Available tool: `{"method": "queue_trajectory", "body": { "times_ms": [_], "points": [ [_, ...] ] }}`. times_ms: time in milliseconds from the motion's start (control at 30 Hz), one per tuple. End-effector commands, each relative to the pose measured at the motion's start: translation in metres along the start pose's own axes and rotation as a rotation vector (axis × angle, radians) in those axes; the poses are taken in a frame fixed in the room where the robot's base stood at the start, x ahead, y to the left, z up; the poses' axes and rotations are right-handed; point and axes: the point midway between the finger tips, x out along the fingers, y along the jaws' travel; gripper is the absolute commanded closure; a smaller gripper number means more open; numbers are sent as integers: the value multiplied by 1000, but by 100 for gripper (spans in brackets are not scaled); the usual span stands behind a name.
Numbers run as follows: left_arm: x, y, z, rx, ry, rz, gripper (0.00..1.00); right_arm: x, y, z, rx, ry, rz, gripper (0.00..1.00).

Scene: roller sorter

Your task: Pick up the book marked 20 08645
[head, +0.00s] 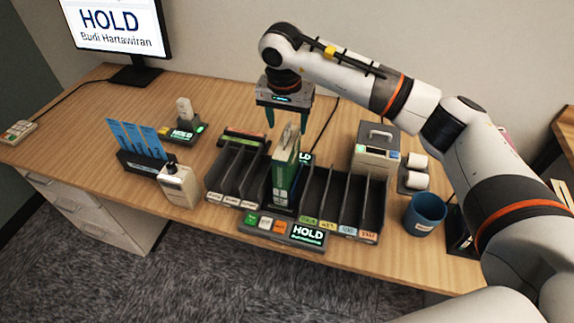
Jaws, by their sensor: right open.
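A green book with a white upper part (285,178) stands upright in the middle of the dark slotted sorter (375,232). Its marking is too small to read, so I cannot tell if it is 20 08645. My right gripper (287,121) is open, with its teal fingers pointing down just above and behind the top of the book. Nothing shows between the fingers. I cannot tell whether a finger touches the book. Another book (243,135) seems to lie across the back of the sorter's left part. My left gripper is not in view.
A HOLD panel (290,231) lies before the sorter. A handheld scanner (179,186) and a holder with blue slips (146,163) stand left. A printer (375,152), white rolls (414,172) and blue mug (425,214) stand right. A monitor (117,25) is at back left.

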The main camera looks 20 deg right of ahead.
Motion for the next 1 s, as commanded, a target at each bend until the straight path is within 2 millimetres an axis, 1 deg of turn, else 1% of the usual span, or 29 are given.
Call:
{"method": "queue_trajectory", "body": {
  "times_ms": [33, 100, 267, 400, 533, 633, 833, 867, 1000],
  "points": [
    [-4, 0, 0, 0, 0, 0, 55, 6, 0, 0, 1, 3, -1, 40],
    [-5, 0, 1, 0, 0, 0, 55, 12, 0, 0, 1, 2, 0, 40],
    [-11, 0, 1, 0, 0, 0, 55, 22, 1, -1, 1, 3, 1, 40],
    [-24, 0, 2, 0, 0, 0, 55, 42, 3, -2, 1, 5, 0, 40],
    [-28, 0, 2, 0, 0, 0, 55, 61, 3, -2, 1, 4, 2, 40],
    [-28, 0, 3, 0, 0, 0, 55, 67, 4, -2, 0, 2, 3, 40],
    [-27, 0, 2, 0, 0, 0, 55, 69, 4, -2, 0, 1, 4, 40],
    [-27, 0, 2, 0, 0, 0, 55, 69, 4, -2, 0, 1, 4, 43],
    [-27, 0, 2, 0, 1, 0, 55, 68, 4, -2, 1, 1, 4, 66]
  ]
}}
